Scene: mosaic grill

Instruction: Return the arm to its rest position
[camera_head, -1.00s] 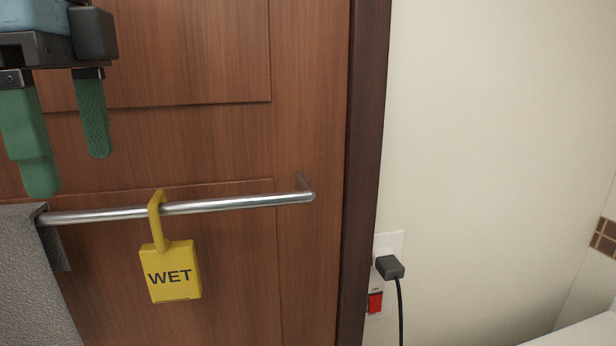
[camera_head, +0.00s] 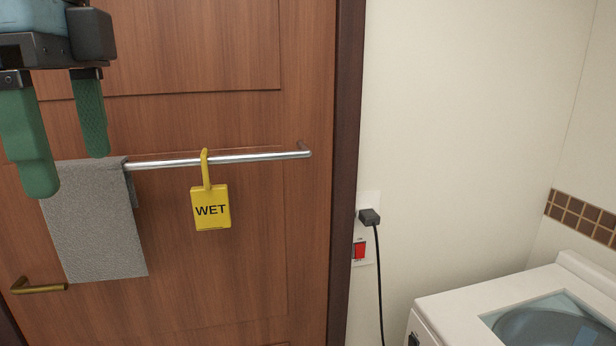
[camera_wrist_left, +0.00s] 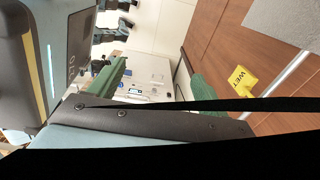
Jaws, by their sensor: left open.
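My left gripper (camera_head: 66,135) is at the upper left of the head view, its two green fingers apart and pointing down, with nothing between them. In the left wrist view its fingers (camera_wrist_left: 150,85) are also spread and empty. Behind it is a brown wooden door with a metal bar (camera_head: 250,157). A yellow tag marked WET (camera_head: 211,209) hangs from the bar by its hook, apart from the gripper; it also shows in the left wrist view (camera_wrist_left: 243,79). A grey towel (camera_head: 95,225) hangs on the bar's left part. My right gripper is not in view.
A brass door handle (camera_head: 38,287) is at the lower left. A black plug (camera_head: 369,217) with a hanging cord and a red switch (camera_head: 359,251) are on the wall right of the door. A white top-loading machine (camera_head: 455,300) stands at the lower right.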

